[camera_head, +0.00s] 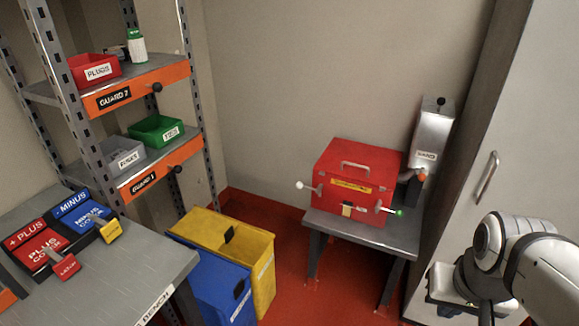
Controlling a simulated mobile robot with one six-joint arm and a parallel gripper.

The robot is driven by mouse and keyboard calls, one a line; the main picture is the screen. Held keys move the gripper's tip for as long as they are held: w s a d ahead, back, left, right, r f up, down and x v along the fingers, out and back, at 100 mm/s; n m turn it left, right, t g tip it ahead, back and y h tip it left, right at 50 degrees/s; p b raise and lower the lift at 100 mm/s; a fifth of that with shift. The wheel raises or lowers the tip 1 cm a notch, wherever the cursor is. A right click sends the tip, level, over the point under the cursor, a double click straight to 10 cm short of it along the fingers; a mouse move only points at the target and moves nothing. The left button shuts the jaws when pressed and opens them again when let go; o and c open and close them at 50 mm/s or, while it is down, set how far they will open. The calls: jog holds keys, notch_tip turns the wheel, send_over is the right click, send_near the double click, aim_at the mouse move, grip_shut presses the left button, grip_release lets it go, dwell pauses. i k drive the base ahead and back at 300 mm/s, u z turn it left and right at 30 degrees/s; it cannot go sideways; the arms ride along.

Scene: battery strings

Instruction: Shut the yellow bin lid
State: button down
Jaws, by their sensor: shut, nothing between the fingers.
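The yellow bin (262,278) stands on the red floor between the shelf rack and the red box's table. Its yellow lid (205,226) appears to lie flat over the top, with a black handle (229,234) on it. I cannot tell whether a small gap is left at the rim. The front left of the bin is hidden by the blue bin. My gripper (455,288) is low at the right, below my white arm, well apart from the yellow bin. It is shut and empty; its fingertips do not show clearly.
A blue bin (218,286) stands against the yellow one, partly behind the grey bench (130,265). A rack with orange guards (135,88) rises behind. A red box (355,175) sits on a low metal table (365,232). Red floor (300,285) is open between.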

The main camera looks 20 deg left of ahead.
aim_at(212, 230)
jog(key=u, duration=0.4)
jog(key=i, duration=1.35)
jog(key=u, duration=1.3)
jog(key=i, duration=0.55)
jog(key=u, duration=0.2)
jog(key=k, duration=0.85)
jog(key=u, duration=0.2)
jog(key=i, duration=0.85)
jog(key=z, duration=0.1)
